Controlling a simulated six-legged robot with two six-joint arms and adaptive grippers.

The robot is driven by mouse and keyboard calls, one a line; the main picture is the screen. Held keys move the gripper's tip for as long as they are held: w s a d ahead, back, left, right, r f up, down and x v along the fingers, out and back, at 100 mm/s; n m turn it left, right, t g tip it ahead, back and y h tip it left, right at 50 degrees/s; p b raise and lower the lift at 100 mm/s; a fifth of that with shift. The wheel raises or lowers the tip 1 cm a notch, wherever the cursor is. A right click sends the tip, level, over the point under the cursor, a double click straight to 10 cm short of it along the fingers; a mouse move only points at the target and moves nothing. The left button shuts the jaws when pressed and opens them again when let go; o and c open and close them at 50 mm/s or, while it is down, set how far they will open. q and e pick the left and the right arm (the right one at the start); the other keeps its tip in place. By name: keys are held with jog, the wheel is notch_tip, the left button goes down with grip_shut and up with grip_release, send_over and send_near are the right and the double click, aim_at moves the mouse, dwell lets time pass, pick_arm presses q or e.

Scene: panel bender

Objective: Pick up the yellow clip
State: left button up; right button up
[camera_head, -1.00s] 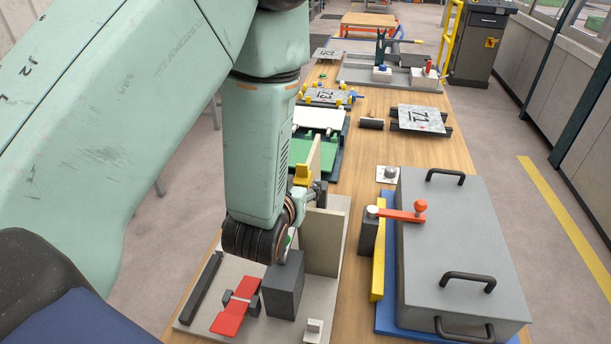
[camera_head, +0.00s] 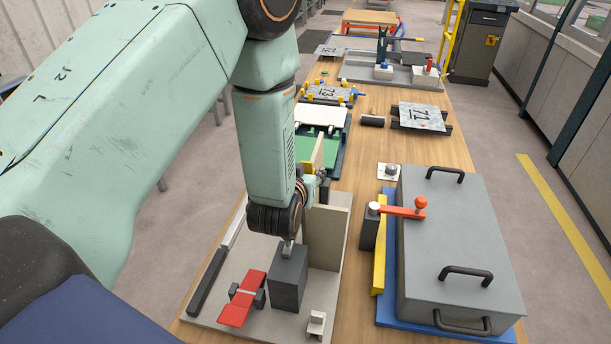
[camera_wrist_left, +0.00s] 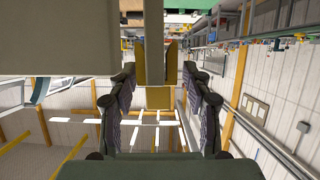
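The yellow clip (camera_wrist_left: 158,97) shows in the left wrist view as a flat plate with two upright prongs, with a grey strip between them. My left gripper (camera_wrist_left: 160,103) is open in that view, one dark finger on each side of the clip with gaps to both. In the head view my left arm hides most or all of the clip. Only a small dark part of the left gripper (camera_head: 320,187) shows there, beside the wrist and above the beige upright block. My right gripper is not in view.
A beige upright block (camera_head: 326,238), a dark grey block (camera_head: 288,277) and a red clamp (camera_head: 243,299) stand on a pale base plate near the wrist. A large grey box (camera_head: 455,240) with black handles is at right.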

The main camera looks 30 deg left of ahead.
aim_at(306, 162)
pick_arm(q)
jog(key=shift+w+d+f, duration=0.15)
jog(key=shift+w, duration=0.2)
jog(key=c, duration=0.7)
jog(key=shift+s, duration=0.2)
jog(key=shift+c, duration=0.2)
jog(key=shift+w+r, duration=0.2)
jog(key=shift+r, duration=0.65)
jog(key=r, duration=0.7)
jog(key=shift+s, duration=0.2)
jog(key=shift+w+r, duration=0.15)
jog(key=shift+r, duration=0.55)
